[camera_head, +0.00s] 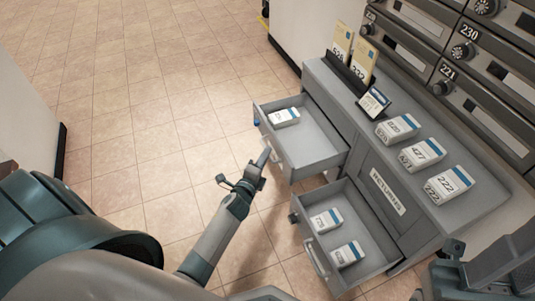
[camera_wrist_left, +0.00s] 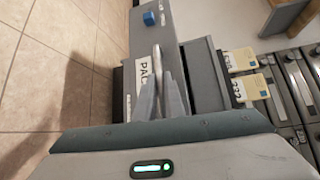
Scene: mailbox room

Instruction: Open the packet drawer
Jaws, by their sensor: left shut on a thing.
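The upper grey drawer (camera_head: 315,146) of the cabinet stands pulled out, with one white-and-blue packet (camera_head: 284,117) inside. In the left wrist view its front (camera_wrist_left: 143,45) carries a white label (camera_wrist_left: 143,80) whose visible letters begin "PA"; the rest is hidden. My left gripper (camera_head: 264,157) is at this drawer's front. Its fingers (camera_wrist_left: 158,75) are shut on the drawer handle, which they mostly hide. Part of my right arm (camera_head: 490,270) shows at the lower right; its fingers are not clear.
A lower drawer (camera_head: 375,252) also stands open, holding two packets (camera_head: 327,220). The cabinet top (camera_head: 405,170) bears several packets, a small sign (camera_head: 374,101) and upright yellow cards (camera_head: 362,60). Numbered mailboxes (camera_head: 480,95) line the wall. Tiled floor (camera_head: 150,90) left of the drawers is clear.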

